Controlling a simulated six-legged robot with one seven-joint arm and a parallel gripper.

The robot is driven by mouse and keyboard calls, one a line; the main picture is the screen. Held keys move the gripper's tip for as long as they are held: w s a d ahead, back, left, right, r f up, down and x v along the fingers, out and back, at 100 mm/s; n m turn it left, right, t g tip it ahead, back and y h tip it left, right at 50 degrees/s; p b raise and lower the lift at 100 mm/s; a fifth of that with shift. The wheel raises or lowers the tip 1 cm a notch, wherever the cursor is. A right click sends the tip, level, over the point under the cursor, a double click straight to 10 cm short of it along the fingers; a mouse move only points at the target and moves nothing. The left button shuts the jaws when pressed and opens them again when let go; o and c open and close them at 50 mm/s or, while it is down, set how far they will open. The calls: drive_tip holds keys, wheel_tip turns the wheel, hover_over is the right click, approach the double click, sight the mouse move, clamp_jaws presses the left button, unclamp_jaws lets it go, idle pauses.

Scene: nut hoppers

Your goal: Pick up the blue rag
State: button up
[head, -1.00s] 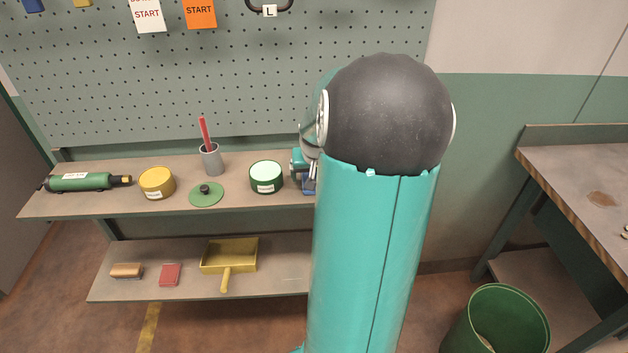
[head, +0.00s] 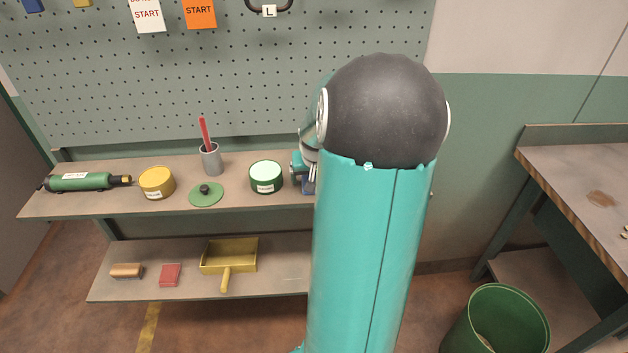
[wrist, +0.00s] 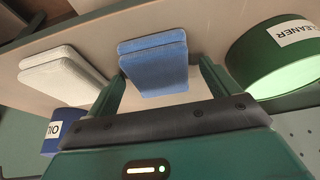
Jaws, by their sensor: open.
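The blue rag (wrist: 153,65) is a folded, layered cloth lying on the shelf in the wrist view. My gripper (wrist: 160,82) is open, its two green fingers pointing toward the rag, one near each side of its near part. I cannot tell whether the fingers touch it. In the head view the rag is mostly hidden behind my arm; only a small blue patch shows at the arm's left edge, and I cannot tell if it is the rag.
A white folded rag (wrist: 62,78) lies left of the blue one, a blue OIL container (wrist: 62,128) below it. The green CLEANER tin (wrist: 275,60) stands close on the right. The upper shelf (head: 110,205) also holds a yellow tin (head: 157,183) and a grey cup (head: 211,160).

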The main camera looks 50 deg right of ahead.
drive_tip(key=shift+c, duration=0.2)
drive_tip(key=c, duration=1)
drive_tip(key=shift+r, duration=0.2)
drive_tip(key=shift+r, duration=0.2)
wheel_tip(320, 180, up, 3)
drive_tip(key=shift+r, duration=0.1)
drive_tip(key=w+a+r, duration=0.1)
drive_tip(key=a+r, duration=0.2)
drive_tip(key=a, duration=0.1)
drive_tip(key=w+a+r, duration=0.1)
drive_tip(key=a+r, duration=0.2)
drive_tip(key=a, duration=0.2)
drive_tip(key=w+a+r, duration=0.1)
drive_tip(key=a+r, duration=0.2)
drive_tip(key=a, duration=0.1)
drive_tip(key=shift+w+a+r, duration=0.25)
drive_tip(key=shift+w+r, duration=0.05)
drive_tip(key=shift+w, duration=0.1)
